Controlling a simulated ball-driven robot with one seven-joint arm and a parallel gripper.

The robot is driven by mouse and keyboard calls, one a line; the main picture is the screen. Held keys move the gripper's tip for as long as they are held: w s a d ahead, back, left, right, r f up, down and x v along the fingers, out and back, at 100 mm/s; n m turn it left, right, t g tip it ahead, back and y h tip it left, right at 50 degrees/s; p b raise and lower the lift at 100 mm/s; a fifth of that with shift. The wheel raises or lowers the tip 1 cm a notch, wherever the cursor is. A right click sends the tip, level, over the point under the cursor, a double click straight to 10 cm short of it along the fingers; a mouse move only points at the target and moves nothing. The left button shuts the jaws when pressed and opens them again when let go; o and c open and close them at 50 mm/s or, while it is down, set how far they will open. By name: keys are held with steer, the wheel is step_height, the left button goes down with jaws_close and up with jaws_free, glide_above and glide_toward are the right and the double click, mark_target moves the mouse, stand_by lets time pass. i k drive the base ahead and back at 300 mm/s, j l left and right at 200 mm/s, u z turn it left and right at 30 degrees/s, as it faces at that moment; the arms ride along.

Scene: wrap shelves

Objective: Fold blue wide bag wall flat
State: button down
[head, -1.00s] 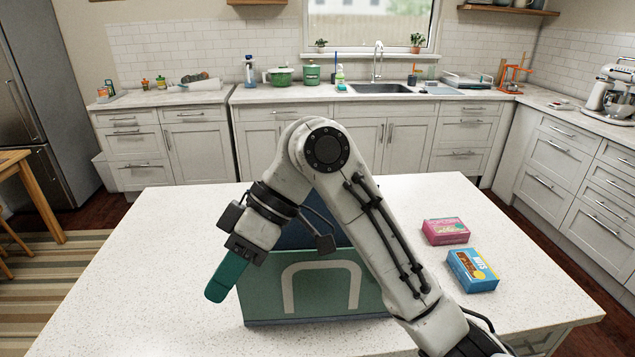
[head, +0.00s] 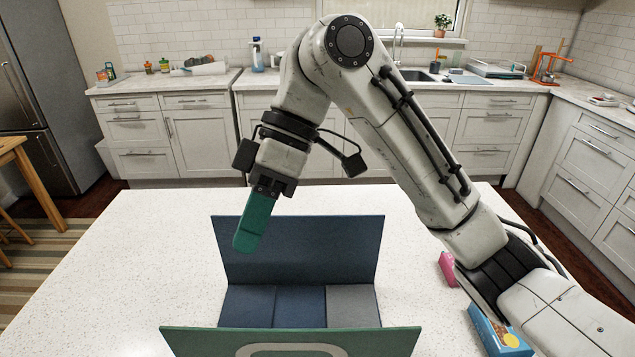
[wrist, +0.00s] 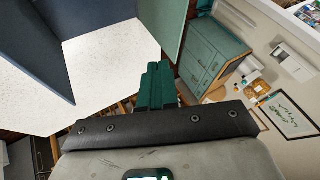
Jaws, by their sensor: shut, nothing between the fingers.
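The bag stands open on the white counter in the head view. Its dark blue far wall (head: 310,250) is upright. Its green near wall (head: 200,341), with a pale handle shape, stands at the bottom of the picture. Blue and grey panels (head: 300,305) lie between them; no upright side walls show. My gripper (head: 245,243) has green fingers pointing down, shut and empty, overlapping the left part of the blue wall in the picture; contact cannot be told. In the wrist view the fingers (wrist: 156,75) are together, with a blue panel (wrist: 30,65) at left and a green panel (wrist: 163,28) above.
A pink box (head: 447,268) and a blue box (head: 497,338) lie on the counter (head: 130,270) right of the bag, partly behind my arm. The counter left of the bag is clear. Cabinets with a sink (head: 416,75) run along the back.

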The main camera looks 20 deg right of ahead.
mark_target(303, 248)
steer(key=i+l, duration=0.3)
steer(key=l, duration=0.15)
steer(key=i+l, duration=0.3)
steer(key=l, duration=0.1)
